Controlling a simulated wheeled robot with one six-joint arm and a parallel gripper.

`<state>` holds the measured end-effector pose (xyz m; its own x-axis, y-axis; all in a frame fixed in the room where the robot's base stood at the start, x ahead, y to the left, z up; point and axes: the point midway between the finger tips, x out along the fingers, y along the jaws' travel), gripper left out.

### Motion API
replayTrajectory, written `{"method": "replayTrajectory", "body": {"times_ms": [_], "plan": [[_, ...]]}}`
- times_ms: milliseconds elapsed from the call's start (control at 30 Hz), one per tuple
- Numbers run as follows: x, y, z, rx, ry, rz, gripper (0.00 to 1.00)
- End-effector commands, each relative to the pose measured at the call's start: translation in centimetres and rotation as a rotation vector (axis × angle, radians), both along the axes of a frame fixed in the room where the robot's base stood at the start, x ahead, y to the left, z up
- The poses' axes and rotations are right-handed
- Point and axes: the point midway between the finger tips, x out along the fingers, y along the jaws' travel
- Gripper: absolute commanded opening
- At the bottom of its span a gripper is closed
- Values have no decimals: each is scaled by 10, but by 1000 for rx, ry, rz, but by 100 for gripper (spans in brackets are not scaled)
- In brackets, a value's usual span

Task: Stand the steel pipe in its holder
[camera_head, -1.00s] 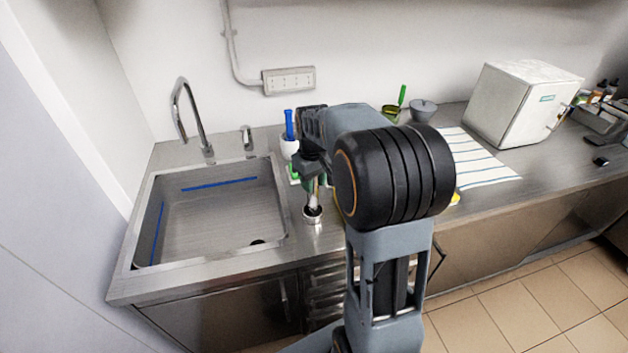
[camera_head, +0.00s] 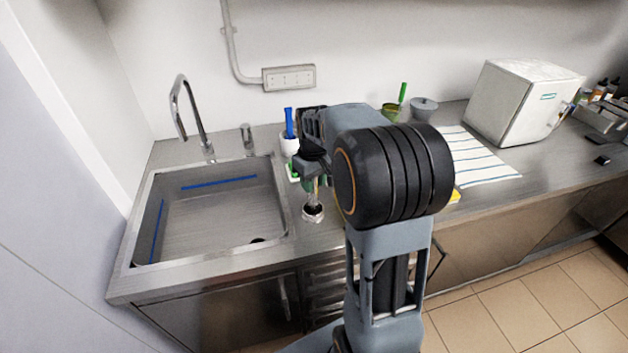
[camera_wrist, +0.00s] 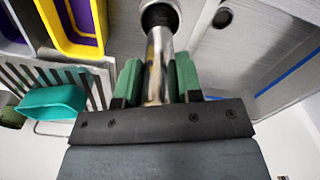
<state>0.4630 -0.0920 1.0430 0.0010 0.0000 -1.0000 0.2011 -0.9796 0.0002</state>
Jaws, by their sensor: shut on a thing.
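The steel pipe (camera_wrist: 155,65) is a shiny cylinder between the green pads of my gripper (camera_wrist: 155,82), which is shut on it in the wrist view. In the head view the pipe (camera_head: 312,197) points down from my gripper (camera_head: 314,180), nearly upright. The holder (camera_head: 312,214) is a small round cup with a dark opening, on the counter just right of the sink. In the wrist view the pipe's far end meets the holder's dark ring (camera_wrist: 160,12). The end seems to be at or inside the opening; how deep I cannot tell.
The sink (camera_head: 205,208) with its tap (camera_head: 190,115) lies left of the holder. A white cup with a blue handle (camera_head: 289,140) stands behind. The striped cloth (camera_head: 478,158) and white box (camera_head: 525,105) are to the right. Yellow-purple bins (camera_wrist: 75,30) and a teal container (camera_wrist: 52,102) show in the wrist view.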

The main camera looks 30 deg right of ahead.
Motion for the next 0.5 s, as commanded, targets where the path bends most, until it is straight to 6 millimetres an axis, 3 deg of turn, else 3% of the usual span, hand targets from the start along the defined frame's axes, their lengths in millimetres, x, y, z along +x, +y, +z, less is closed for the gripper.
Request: {"method": "replayTrajectory", "body": {"times_ms": [167, 200, 267, 500], "plan": [[0, 0, -4, 0, 0, 0, 14], [0, 0, -3, 0, -1, 0, 37], [0, 0, -3, 0, 0, 0, 43], [0, 0, -3, 0, 1, 0, 44]]}}
